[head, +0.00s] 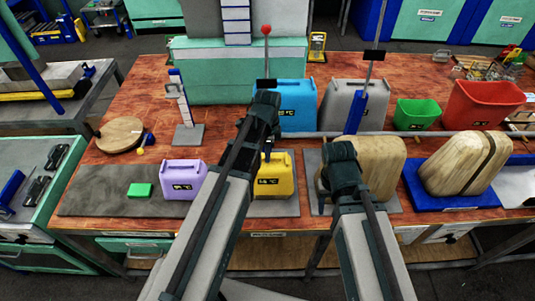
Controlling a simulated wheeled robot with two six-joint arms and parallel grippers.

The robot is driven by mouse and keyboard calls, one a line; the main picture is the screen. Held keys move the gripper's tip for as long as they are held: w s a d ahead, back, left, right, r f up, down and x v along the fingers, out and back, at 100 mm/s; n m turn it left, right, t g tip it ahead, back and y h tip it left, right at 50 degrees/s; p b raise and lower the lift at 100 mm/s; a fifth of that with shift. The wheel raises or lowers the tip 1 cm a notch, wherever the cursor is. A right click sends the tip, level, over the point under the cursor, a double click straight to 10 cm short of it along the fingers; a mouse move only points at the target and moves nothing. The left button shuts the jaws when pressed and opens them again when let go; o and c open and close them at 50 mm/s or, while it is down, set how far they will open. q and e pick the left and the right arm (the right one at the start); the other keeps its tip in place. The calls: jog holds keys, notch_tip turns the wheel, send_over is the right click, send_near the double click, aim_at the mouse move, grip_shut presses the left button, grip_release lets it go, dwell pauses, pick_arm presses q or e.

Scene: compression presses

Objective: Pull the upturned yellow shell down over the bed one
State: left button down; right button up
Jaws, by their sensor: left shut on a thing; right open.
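A yellow shell (284,178) with a dark temperature label stands on a grey mat (110,198) in the middle of the bench. My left gripper (267,152) is at its top, shut on what looks like its upper edge or handle. The arm hides the shell's left part, and the contact is too small to see clearly. What lies under the shell is hidden. My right gripper (323,184) is open beside the left side of a wooden rounded block (380,160); its fingers are partly hidden by its own wrist.
A purple shell (183,178) and a green block (139,190) are left of the yellow shell. Blue (290,98) and grey (345,102) shells stand behind. Green (417,113) and red (480,104) bins and another wooden block (463,160) are right.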

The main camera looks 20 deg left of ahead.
pick_arm(q)
jog(key=shift+f+b, duration=0.55)
jog(key=c, duration=0.9)
grip_release()
jog(key=shift+r, duration=0.15)
notch_tip(320, 180, up, 14)
jog(key=p, duration=1.4)
jog(key=shift+f, duration=0.2)
jog(key=s+d+f+n+b, duration=0.5)
jog(key=s+f+b, duration=0.2)
jog(key=b, duration=0.1)
jog(key=s+d+f+n+y+b, duration=0.1)
jog(key=s+d+f+n+b, duration=0.4)
jog(key=s+f+n+b, duration=0.1)
notch_tip(320, 180, down, 3)
jog(key=shift+s+d+r+b, duration=0.25)
jog(key=shift+s+b, duration=0.4)
jog(key=shift+b, duration=0.25)
